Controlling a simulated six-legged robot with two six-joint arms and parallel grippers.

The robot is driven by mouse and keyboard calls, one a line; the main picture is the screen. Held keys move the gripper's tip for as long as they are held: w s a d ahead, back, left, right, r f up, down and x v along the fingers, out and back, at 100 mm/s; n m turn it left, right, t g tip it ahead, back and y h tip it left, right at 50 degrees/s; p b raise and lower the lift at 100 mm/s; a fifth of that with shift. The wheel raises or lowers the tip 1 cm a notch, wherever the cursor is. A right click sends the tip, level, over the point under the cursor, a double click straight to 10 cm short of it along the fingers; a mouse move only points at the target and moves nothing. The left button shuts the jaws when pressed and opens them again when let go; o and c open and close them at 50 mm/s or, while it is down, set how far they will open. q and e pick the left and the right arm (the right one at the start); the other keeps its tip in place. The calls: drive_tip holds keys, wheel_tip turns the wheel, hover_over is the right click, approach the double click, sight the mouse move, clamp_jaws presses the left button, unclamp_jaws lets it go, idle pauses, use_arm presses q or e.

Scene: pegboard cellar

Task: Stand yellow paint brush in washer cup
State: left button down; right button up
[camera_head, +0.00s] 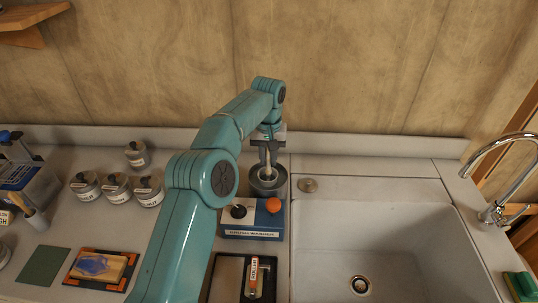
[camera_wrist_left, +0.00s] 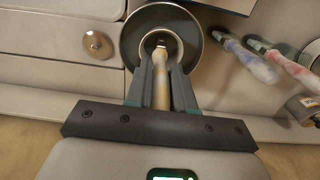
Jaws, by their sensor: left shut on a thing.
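My left gripper (camera_head: 268,150) is shut on a slim, tan-yellow brush (camera_wrist_left: 161,80). Its shaft runs between the two fingers in the left wrist view and points into the round grey washer cup (camera_wrist_left: 190,22). The brush's far end shows inside the cup's opening; whether it touches the bottom, I cannot tell. In the head view the cup (camera_head: 267,188) is right below the gripper, behind the blue brush washer box (camera_head: 252,233) with its orange knob (camera_head: 273,205) and dark knob (camera_head: 238,211). My right gripper is not in view.
A white sink (camera_head: 390,240) with a chrome tap (camera_head: 492,213) lies to the right. Several small cans (camera_head: 117,188) stand left. A roller tray (camera_head: 229,276) sits in front. Two paint-stained tools (camera_wrist_left: 250,60) lie right of the cup in the wrist view.

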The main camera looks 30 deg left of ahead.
use_arm(q)
drive_tip(key=shift+s+r, duration=0.25)
drive_tip(key=shift+s, duration=0.1)
drive_tip(key=shift+w+f, duration=0.15)
drive_tip(key=c, duration=0.9)
unclamp_jaws()
drive_tip(key=shift+w, duration=0.1)
drive_tip(key=shift+s, duration=0.25)
drive_tip(key=shift+w+r, duration=0.2)
drive_tip(key=shift+r, duration=0.3)
drive_tip(key=r, duration=0.2)
drive_tip(key=r+p, duration=0.1)
drive_tip(key=r, duration=0.1)
drive_tip(key=r+p, duration=0.1)
drive_tip(key=r, duration=0.1)
drive_tip(key=shift+s+r, duration=0.1)
drive_tip(key=shift+s, duration=0.15)
drive_tip(key=shift+r, duration=0.25)
drive_tip(key=shift+w, duration=0.15)
